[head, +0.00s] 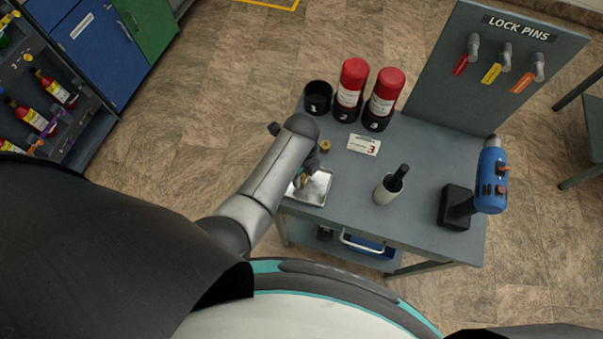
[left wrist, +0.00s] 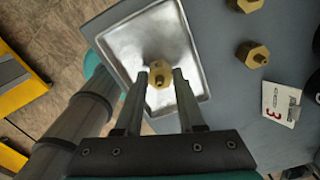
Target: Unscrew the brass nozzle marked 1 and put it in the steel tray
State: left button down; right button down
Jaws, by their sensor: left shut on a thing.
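The steel tray (head: 319,190) lies at the near left corner of the grey table. My left gripper (head: 305,179) is over it, pointing down. In the left wrist view the left gripper (left wrist: 159,78) is shut on a brass nozzle (left wrist: 160,73), a hex piece seen against the tray floor (left wrist: 128,48). I cannot tell whether it touches the tray. No number is readable on it. Two other brass pieces stand on the table beside the tray, one nearer (left wrist: 252,55) and one at the picture's top edge (left wrist: 245,4). My right gripper is not in view.
Black holder 1 (head: 318,98) is empty; holders 2 and 3 hold red cylinders (head: 353,80) (head: 387,90). The lock-pin board (head: 490,70) rises behind.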

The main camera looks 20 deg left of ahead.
pick_arm(q)
jog(key=shift+f+b, duration=0.3)
jog(key=shift+f, duration=0.25)
dwell(0.4)
jog(key=shift+c, duration=2.2)
grip_release()
jog(key=shift+r, duration=0.6)
notch_tip(320, 180, up, 14)
jog(key=p, duration=0.3)
jog(key=shift+p, duration=0.4)
jog(key=shift+s, duration=0.1)
